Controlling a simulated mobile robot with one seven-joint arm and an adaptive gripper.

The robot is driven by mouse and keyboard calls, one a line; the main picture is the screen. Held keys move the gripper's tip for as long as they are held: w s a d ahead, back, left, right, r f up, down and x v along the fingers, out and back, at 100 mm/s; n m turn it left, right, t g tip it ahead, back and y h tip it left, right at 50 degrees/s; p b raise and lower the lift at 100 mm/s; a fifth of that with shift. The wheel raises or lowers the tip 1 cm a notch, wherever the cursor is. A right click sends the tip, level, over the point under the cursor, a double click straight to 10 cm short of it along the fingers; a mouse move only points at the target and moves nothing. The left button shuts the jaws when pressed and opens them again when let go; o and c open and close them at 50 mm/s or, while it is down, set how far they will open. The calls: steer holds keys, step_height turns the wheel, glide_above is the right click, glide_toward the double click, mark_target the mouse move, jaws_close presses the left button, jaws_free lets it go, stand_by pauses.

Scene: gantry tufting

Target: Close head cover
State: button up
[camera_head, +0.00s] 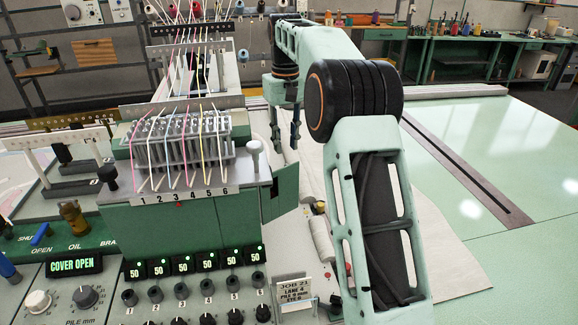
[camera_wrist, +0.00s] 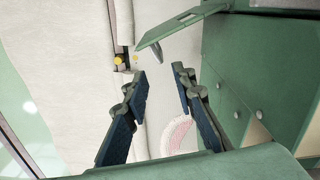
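The green tufting head (camera_head: 160,228) carries a row of numbered yarn positions. Its head cover (camera_head: 285,190) is a green panel standing out at an angle from the head's right side. In the wrist view a green panel (camera_wrist: 180,27), apparently this cover, juts out from the green housing beyond my fingertips. My gripper (camera_head: 285,133) is above and behind the cover in the head view, pointing down. In the wrist view my gripper (camera_wrist: 162,76) is open and empty, its fingers apart from the panel.
A job card (camera_head: 294,297) stands on the control panel below the cover. A white knob (camera_head: 254,150) rises beside the head. Pale cloth (camera_head: 440,225) lies on the green table (camera_head: 500,150) at the right. The right tabletop is mostly clear.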

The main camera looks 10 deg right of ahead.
mark_target(286, 174)
steer(key=shift+s+f, duration=0.1)
steer(key=shift+f, duration=0.45)
step_height(286, 174, down, 10)
steer(key=shift+r, duration=0.15)
steer(key=shift+c, duration=0.5)
jaws_close()
